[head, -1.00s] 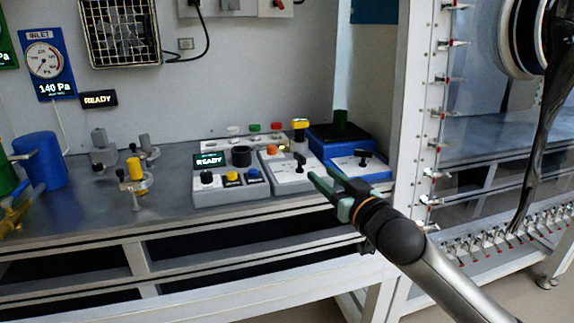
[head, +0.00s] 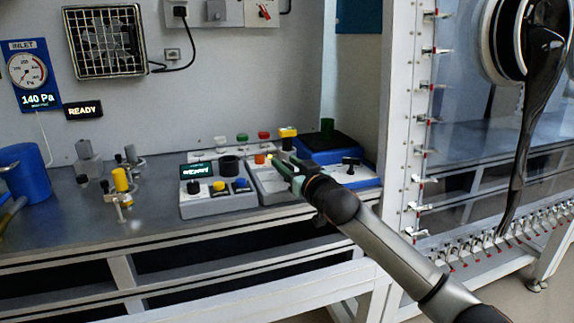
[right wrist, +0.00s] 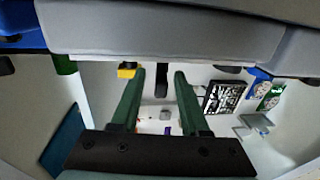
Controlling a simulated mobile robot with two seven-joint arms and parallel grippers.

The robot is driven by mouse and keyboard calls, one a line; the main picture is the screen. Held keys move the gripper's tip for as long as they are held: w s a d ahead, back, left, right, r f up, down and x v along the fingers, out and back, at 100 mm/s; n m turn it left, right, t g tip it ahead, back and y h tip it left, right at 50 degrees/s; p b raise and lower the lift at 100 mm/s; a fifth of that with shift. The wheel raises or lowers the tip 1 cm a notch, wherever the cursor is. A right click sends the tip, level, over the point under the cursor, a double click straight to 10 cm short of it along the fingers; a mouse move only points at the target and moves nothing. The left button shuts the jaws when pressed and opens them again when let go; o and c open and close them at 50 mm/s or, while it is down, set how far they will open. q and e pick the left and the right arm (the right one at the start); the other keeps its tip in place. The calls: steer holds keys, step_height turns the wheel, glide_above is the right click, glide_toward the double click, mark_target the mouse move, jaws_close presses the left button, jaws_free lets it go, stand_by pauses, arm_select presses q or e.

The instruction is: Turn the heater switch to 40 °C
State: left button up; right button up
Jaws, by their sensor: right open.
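The grey box (head: 266,191) on the bench is partly covered by my right gripper. Its black lever-like switch handle, in plain view earlier, is hidden in the head view. In the right wrist view, a black handle (right wrist: 161,82) hangs from the edge of the grey box between my fingers, apart from both. My right gripper (head: 284,162) is open; its green fingers also show in the right wrist view (right wrist: 160,75). A second black handle (head: 350,163) sits on the blue unit to the right. I cannot read any temperature marks. My left gripper is not in view.
Left of the grey box stands a control box (head: 217,203) with a display and knobs. Behind are several coloured buttons and a yellow-topped knob (head: 288,134). The blue unit (head: 330,147) stands close on the right. Small fittings and a blue cylinder (head: 28,172) are farther left.

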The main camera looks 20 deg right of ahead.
steer(key=shift+w, duration=0.1)
jaws_close()
stand_by(0.4)
